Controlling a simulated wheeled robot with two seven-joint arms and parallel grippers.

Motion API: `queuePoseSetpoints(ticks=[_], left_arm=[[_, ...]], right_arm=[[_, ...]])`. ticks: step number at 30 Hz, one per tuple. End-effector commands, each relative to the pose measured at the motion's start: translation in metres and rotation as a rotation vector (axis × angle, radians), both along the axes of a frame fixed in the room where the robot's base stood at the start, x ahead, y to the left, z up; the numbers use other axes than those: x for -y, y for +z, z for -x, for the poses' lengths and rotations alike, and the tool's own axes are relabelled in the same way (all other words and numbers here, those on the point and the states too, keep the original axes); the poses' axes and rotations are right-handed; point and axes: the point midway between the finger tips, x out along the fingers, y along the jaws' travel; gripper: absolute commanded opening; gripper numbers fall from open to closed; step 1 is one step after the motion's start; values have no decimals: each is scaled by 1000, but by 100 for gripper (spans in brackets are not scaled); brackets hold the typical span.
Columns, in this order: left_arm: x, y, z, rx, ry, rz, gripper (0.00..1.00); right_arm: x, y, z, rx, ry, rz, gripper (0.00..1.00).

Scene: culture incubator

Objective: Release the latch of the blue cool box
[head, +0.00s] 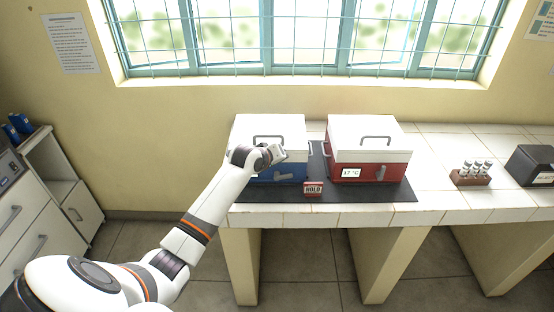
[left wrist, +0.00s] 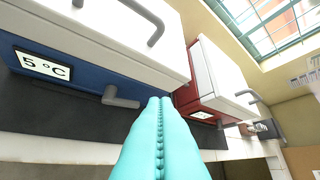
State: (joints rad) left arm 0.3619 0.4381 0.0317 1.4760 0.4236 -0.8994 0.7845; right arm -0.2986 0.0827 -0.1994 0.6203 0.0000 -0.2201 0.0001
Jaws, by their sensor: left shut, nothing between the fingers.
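The blue cool box (head: 262,178) has a white lid with a grey handle and stands at the left of the counter. It also shows in the left wrist view (left wrist: 75,82), with a 5 °C display on its front. Its grey latch (left wrist: 121,98) is on the front below the lid and also shows in the head view (head: 284,177). My left gripper (head: 278,153) is in front of the box, hiding part of it. Its teal fingers (left wrist: 160,101) are shut and empty, with their tips just right of the latch; I cannot tell whether they touch it. My right gripper is out of view.
A red cool box (head: 370,168) showing 17 °C stands to the right on the same dark mat (head: 360,193). A tube rack (head: 471,177) and a black box (head: 532,166) are farther right. A window is behind.

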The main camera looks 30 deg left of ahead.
Motion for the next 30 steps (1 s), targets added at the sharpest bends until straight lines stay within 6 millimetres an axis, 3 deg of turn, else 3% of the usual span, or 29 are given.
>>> queuePoseSetpoints(ticks=[7, 24, 28, 30], left_arm=[[4, 10, 11, -1, 0, -1, 0], [4, 10, 11, -1, -1, -1, 0], [6, -15, 15, -30, -7, -14, 0], [8, -48, 22, -67, -20, -34, 0]], right_arm=[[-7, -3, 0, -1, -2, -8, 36], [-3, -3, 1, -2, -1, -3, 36], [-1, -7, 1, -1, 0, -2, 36], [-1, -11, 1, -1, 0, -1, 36]])
